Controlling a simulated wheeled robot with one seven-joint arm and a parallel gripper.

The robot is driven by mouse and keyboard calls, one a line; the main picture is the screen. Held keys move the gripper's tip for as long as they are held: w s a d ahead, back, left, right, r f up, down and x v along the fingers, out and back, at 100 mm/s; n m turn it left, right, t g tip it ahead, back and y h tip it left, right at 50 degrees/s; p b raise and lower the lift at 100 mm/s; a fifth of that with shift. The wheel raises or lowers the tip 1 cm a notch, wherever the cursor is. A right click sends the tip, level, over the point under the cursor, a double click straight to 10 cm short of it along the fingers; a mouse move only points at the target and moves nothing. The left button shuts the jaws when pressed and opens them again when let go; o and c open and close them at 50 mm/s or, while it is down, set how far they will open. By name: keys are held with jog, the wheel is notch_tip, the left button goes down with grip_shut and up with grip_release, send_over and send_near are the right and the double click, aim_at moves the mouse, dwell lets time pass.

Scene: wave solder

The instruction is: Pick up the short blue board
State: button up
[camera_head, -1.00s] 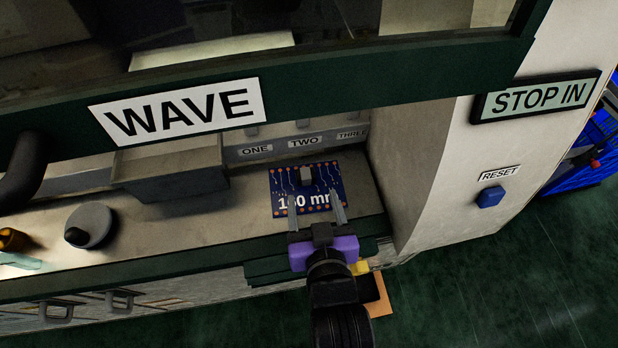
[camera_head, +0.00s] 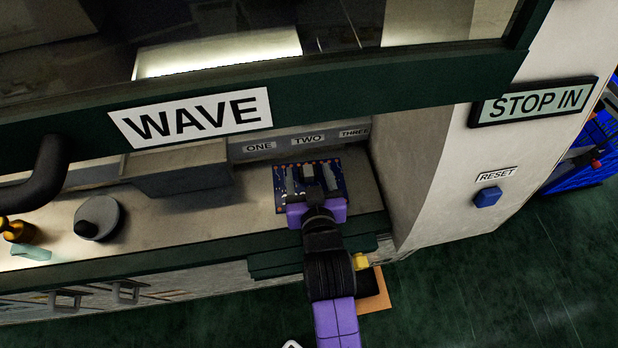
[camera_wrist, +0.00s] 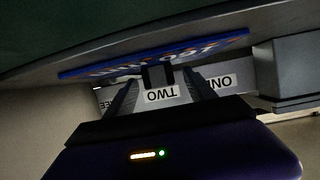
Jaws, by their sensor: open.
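The short blue board (camera_head: 281,177) lies on the machine's pale shelf below the labels ONE, TWO and THREE. It has a dark grey block standing up near its middle, and a printed marking that my gripper now covers in part. My gripper (camera_head: 310,178) reaches over the board from the front, its two fingers apart, one on each side of the block. In the wrist view the board (camera_wrist: 215,43) shows as a blue strip, and the block (camera_wrist: 157,75) stands between the open fingers of my gripper (camera_wrist: 160,92). I cannot tell whether the fingers touch anything.
A grey box (camera_head: 180,172) stands left of the board. A round grey knob (camera_head: 97,218) is further left. The dark green WAVE hood edge (camera_head: 350,82) hangs above and behind. A white wall with the blue RESET button (camera_head: 488,197) bounds the right side.

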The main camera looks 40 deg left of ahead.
grip_shut()
jog(key=shift+r, duration=0.1)
